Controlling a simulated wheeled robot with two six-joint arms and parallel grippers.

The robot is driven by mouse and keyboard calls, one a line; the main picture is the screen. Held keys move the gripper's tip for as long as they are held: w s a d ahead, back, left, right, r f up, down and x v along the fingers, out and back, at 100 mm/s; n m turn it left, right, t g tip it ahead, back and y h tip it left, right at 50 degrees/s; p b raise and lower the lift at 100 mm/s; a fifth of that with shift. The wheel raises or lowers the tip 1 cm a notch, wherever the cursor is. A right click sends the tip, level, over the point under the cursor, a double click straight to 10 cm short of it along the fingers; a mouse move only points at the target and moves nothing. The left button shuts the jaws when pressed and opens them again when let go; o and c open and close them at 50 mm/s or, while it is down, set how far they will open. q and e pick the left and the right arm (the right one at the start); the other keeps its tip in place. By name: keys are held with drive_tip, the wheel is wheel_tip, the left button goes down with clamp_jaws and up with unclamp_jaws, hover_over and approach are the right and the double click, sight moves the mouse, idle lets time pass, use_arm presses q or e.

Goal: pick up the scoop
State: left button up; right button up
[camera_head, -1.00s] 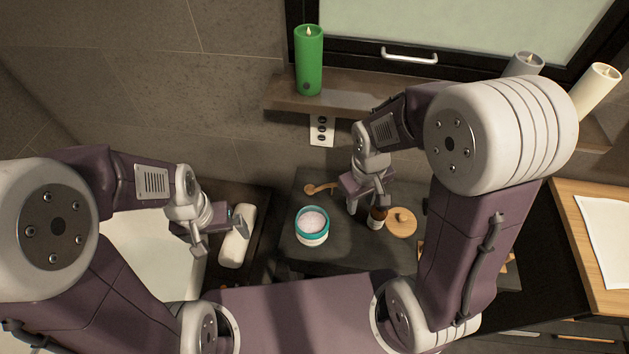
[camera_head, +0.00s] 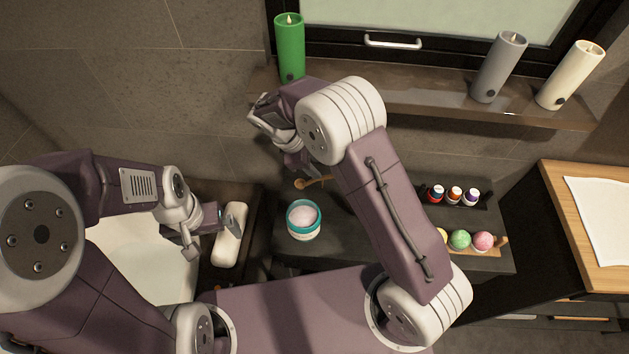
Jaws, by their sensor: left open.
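The small wooden scoop (camera_head: 301,184) lies on the dark counter near the wall, behind the jar. Its handle extends to the right and its far end is covered by my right arm. My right gripper (camera_head: 296,160) hangs just above and behind the scoop, its fingers partly hidden by its own wrist. I cannot tell whether it is open or shut. My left gripper (camera_head: 208,237) is open and empty at the left, beside the white rolled towel. A teal-rimmed jar (camera_head: 290,221) with pale contents stands in front of the scoop.
Several small bottles (camera_head: 455,196) and coloured balls (camera_head: 459,239) sit right of my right arm. A wall shelf (camera_head: 420,100) holds a green candle (camera_head: 290,50), a grey candle (camera_head: 498,67) and a cream candle (camera_head: 570,76). The rolled towel (camera_head: 235,225) lies at the left.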

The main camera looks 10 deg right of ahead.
sight(326, 176)
drive_tip(key=x, duration=0.8)
drive_tip(key=shift+s+d+f, duration=0.15)
drive_tip(key=shift+d+f, duration=0.05)
drive_tip(key=shift+f, duration=0.1)
clamp_jaws()
